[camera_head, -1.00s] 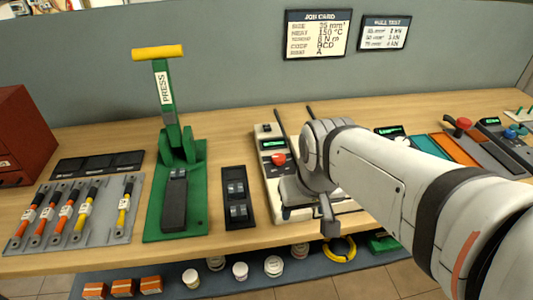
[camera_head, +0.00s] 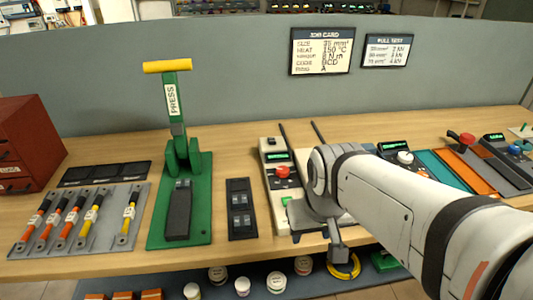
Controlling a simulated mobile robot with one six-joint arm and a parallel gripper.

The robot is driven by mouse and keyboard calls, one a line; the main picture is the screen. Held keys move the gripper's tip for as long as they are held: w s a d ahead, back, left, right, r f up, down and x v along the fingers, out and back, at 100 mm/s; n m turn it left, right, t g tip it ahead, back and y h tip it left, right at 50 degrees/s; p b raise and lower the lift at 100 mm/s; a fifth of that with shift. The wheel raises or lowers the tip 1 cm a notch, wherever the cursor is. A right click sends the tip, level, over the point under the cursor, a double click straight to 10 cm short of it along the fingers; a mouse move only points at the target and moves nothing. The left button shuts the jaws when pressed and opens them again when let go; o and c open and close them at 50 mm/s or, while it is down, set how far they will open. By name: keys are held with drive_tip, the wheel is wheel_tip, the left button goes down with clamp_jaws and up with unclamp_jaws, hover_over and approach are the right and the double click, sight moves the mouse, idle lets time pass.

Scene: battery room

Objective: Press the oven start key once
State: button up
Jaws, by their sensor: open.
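A cream device (camera_head: 283,205) with a small green display, a red knob (camera_head: 282,172) and a green key (camera_head: 286,201) on its left panel stands at the middle of the bench. It looks like the oven, but I cannot read a label. My gripper (camera_head: 338,254) is at the front of this device, pointing down near its front edge. My wrist and forearm hide most of the device's right part. The fingertips are small and partly hidden here. I cannot tell whether they touch anything. The green key is uncovered, to the left of my gripper.
A green press (camera_head: 204,228) with a yellow handle stands left of a black die block (camera_head: 241,225). Cables lie on a grey tray (camera_head: 133,203) at the left. Other units with a white knob (camera_head: 405,157) and a red knob (camera_head: 467,139) stand right. A lower shelf holds tubs (camera_head: 242,286).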

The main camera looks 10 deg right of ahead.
clamp_jaws()
idle(1.4)
